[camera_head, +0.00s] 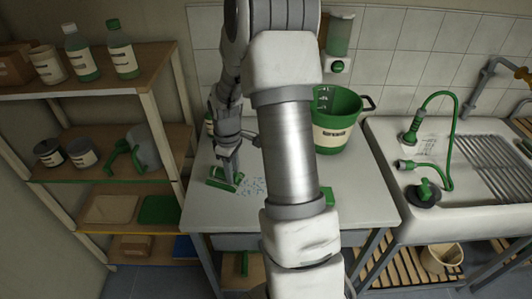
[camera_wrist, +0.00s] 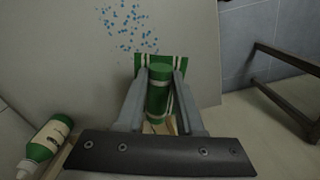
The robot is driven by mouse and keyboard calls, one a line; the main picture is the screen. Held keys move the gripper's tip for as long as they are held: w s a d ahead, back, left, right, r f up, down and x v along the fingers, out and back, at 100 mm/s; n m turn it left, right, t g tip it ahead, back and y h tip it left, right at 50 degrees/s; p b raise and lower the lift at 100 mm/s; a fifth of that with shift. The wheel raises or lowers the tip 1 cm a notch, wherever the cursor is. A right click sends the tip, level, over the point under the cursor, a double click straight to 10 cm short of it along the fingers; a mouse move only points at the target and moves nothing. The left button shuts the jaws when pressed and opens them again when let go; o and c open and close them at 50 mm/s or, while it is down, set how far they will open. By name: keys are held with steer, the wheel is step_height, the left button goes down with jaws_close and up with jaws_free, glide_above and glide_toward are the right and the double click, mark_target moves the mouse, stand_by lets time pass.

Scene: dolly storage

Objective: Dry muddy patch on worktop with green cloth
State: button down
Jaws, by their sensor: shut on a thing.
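My gripper (camera_head: 227,160) points down at the left part of the pale worktop (camera_head: 214,212). It is shut on the green cloth (camera_head: 222,179). In the wrist view the fingers of my gripper (camera_wrist: 161,78) stand on both sides of a green roll-shaped part with a pale band. The patch (camera_head: 254,187) is a scatter of small blue specks just right of the cloth. In the wrist view the patch (camera_wrist: 128,26) lies beyond the fingertips, apart from the cloth.
A green bucket (camera_head: 337,128) stands at the back of the worktop. A small green item (camera_head: 327,196) is partly hidden behind my arm. A sink (camera_head: 385,143) with a green hose is at right. Shelves (camera_head: 95,93) with bottles and tins stand close at left.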

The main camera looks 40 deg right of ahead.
steer(key=s+d+r+n, duration=0.1)
steer(key=d+n, duration=0.1)
steer(key=d, duration=0.3)
steer(key=s+d+n+p, duration=0.1)
steer(key=s+d+n, duration=0.1)
steer(key=d, duration=0.3)
steer(key=shift+d+r, duration=0.15)
steer(key=shift+r, duration=0.25)
step_height(320, 180, down, 7)
steer(key=b, duration=0.4)
steer(key=shift+w+f, duration=0.1)
steer(key=shift+f, duration=0.1)
steer(key=shift+w+a+r, duration=0.25)
steer(key=shift+w+a, duration=0.45)
steer(key=shift+a, duration=0.3)
steer(key=shift+w+a, duration=0.55)
steer(key=shift+a, duration=0.2)
steer(key=shift+s+d, duration=0.7)
steer(key=shift+d, duration=0.15)
